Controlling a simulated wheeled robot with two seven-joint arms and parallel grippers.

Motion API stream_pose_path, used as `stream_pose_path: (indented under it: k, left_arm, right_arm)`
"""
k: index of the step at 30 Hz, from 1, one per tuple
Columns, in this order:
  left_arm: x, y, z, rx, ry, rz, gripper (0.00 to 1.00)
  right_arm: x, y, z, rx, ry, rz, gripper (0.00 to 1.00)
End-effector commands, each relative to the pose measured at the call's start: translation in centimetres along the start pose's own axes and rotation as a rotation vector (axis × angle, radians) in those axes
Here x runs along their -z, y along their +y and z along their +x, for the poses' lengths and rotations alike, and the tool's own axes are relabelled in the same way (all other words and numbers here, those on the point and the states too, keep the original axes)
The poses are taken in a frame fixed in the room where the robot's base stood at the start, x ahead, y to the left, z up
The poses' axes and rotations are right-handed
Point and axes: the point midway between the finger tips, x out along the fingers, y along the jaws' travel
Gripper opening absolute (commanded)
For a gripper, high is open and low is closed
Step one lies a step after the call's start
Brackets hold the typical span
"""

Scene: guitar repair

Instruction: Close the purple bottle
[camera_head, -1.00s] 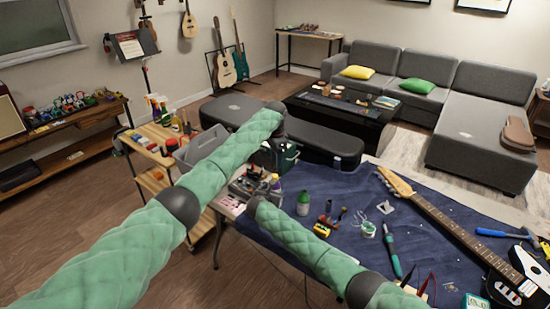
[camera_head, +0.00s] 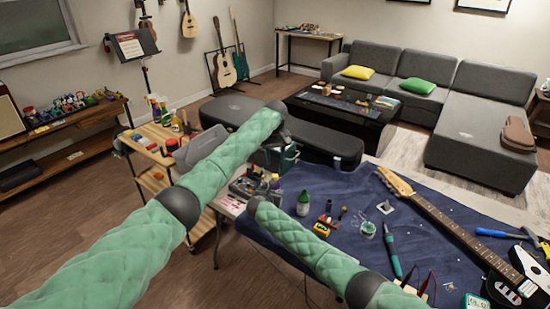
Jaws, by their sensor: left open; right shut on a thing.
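My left gripper (camera_head: 284,157) hangs down from the wrist at the end of the upper green arm, above the far left corner of the blue-covered table. It is open, though its fingers are small and dark here. My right gripper (camera_head: 249,187) is at the end of the lower green arm, below and left of the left gripper. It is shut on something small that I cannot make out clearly. A small purplish bottle (camera_head: 275,183) seems to show among the clutter just right of it. I cannot tell whether it is the held thing, nor where its cap is.
The blue-covered table (camera_head: 350,190) holds a green bottle (camera_head: 303,203), a yellow item (camera_head: 321,229), a solder spool (camera_head: 368,229), a green tool (camera_head: 392,248) and an electric guitar (camera_head: 445,222). A wooden cart (camera_head: 152,180) stands left. Black cases lie behind.

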Motion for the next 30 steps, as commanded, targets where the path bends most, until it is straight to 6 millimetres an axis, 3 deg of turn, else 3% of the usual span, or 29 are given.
stream_pose_path:
  k: [18, 24, 30]
  left_arm:
    - [-0.06, -0.15, 0.01, 0.009, 0.0, -0.86, 0.41]
    - [-0.06, -0.15, 0.01, 0.009, 0.001, -1.012, 0.41]
    - [-0.06, -0.15, 0.01, 0.009, 0.001, -1.055, 0.41]
  right_arm:
    - [0.04, -0.01, 0.0, 0.0, 0.0, 0.0, 0.0]
    - [0.05, -0.01, 0.0, 0.0, 0.0, 0.0, 0.0]
    - [0.04, -0.01, 0.0, 0.0, 0.0, 0.0, 0.0]
